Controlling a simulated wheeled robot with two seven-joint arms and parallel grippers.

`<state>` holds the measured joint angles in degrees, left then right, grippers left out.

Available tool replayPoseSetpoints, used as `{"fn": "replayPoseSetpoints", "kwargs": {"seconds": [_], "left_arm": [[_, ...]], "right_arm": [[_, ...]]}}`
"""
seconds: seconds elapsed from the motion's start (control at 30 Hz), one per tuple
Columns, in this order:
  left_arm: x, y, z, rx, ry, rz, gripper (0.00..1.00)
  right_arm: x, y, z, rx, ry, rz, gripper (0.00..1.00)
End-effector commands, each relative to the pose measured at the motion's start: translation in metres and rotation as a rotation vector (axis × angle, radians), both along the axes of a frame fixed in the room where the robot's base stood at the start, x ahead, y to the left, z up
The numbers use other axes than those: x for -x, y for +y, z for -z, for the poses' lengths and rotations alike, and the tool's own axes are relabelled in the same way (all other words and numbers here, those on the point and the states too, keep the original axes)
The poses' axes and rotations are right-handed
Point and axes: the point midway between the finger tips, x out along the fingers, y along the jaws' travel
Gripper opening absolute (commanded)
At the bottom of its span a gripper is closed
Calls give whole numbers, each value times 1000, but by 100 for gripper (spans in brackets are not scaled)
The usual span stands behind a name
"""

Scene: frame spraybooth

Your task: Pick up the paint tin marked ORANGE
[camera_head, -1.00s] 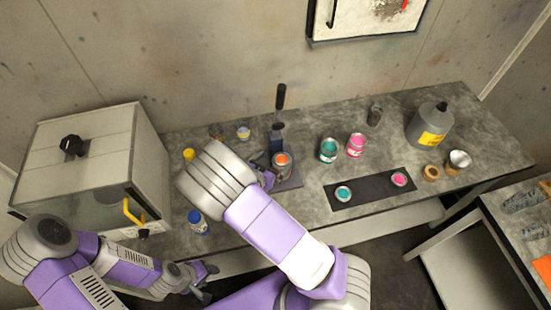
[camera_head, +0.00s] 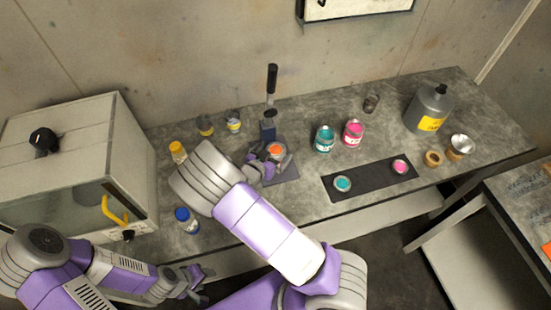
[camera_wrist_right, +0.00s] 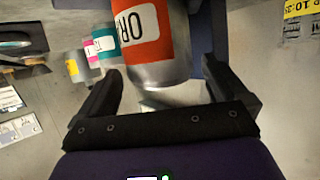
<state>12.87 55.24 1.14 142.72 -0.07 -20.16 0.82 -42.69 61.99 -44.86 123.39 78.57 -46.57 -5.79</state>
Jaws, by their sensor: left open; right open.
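The paint tin with the orange label (camera_wrist_right: 147,35) shows the letters "OR" in the right wrist view; the rest of the word is out of sight. In the head view this tin (camera_head: 276,151), with orange paint at its top, stands at a dark pad (camera_head: 287,174) on the bench. My right gripper (camera_head: 270,166) is open right at the tin. In the wrist view its two fingers (camera_wrist_right: 164,76) are spread to either side of the tin's lower part; I cannot tell whether they touch it. My left gripper (camera_head: 198,287) is open and empty, low in front of the bench.
A teal tin (camera_head: 324,139) and a pink tin (camera_head: 353,133) stand right of the orange one. A dark upright tool (camera_head: 271,90) is close behind it. A blue-capped jar (camera_head: 187,221) and a white oven-like box (camera_head: 75,165) are left. A grey jug (camera_head: 429,108) stands far right.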

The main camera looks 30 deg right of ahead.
Motion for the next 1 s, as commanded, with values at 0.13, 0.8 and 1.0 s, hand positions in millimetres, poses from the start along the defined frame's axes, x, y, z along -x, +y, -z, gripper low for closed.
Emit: {"fn": "replayPoseSetpoints", "kwargs": {"seconds": [0.13,0.8,1.0], "left_arm": [[0,0,2,0,0,0,52],[0,0,2,0,0,0,52],[0,0,2,0,0,0,52]], "right_arm": [[-8,-15,8,0,0,2,100],[-10,-17,9,-1,0,0,42],[-11,-17,8,0,-2,1,33]]}}
